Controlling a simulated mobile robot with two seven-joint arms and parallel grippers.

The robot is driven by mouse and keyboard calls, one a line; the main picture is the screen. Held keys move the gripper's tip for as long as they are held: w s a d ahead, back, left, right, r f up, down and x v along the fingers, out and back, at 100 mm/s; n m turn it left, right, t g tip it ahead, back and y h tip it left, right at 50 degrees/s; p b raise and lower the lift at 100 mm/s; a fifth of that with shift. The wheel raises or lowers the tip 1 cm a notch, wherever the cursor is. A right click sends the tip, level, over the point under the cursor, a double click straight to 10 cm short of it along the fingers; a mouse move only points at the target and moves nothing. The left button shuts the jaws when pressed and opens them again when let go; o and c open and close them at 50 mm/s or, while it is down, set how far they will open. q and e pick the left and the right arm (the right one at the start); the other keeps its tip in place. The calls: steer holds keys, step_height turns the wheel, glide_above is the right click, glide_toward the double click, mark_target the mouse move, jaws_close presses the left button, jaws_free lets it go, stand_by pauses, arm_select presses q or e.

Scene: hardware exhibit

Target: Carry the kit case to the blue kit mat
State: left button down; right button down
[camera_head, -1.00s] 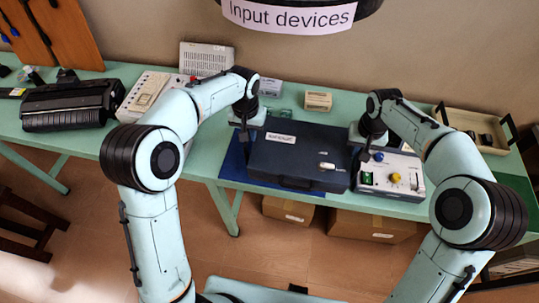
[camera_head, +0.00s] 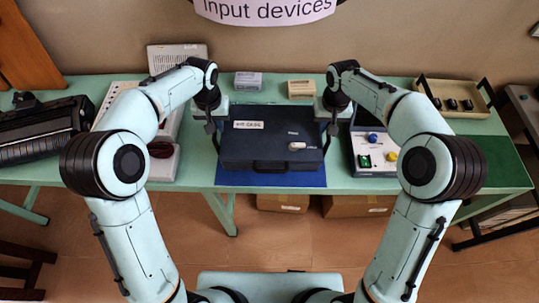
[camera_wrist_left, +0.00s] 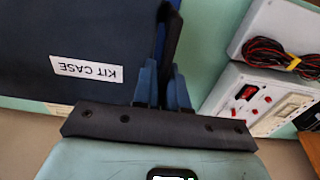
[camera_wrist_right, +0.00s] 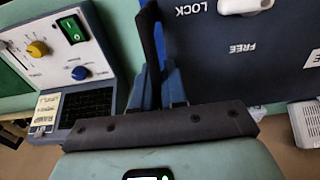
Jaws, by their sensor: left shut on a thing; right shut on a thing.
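The dark blue kit case (camera_head: 265,150) is over the blue kit mat (camera_head: 270,178), whose front strip shows below the case's front edge. I cannot tell whether the case touches the mat. My left gripper (camera_head: 213,125) is shut on the black handle at the case's left side; the fingers and handle (camera_wrist_left: 168,45) show in the left wrist view. My right gripper (camera_head: 333,125) is shut on the right side handle; that handle (camera_wrist_right: 151,40) shows in the right wrist view. The case's white latch (camera_head: 297,146) is on the lid. Most of the mat is hidden.
A control box with knobs (camera_head: 372,152) stands close to the case's right side. A white device with a red cable (camera_head: 162,150) is to the left. Small boxes (camera_head: 302,88) and (camera_head: 248,81) stand behind. A tray (camera_head: 455,98) is at the back right.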

mark_target(219, 148)
arm_select(q)
steer(key=shift+w, duration=0.15)
arm_select(e)
steer(key=shift+w, duration=0.1)
arm_select(q)
steer(key=shift+r, duration=0.1)
arm_select(e)
steer(key=shift+r, duration=0.1)
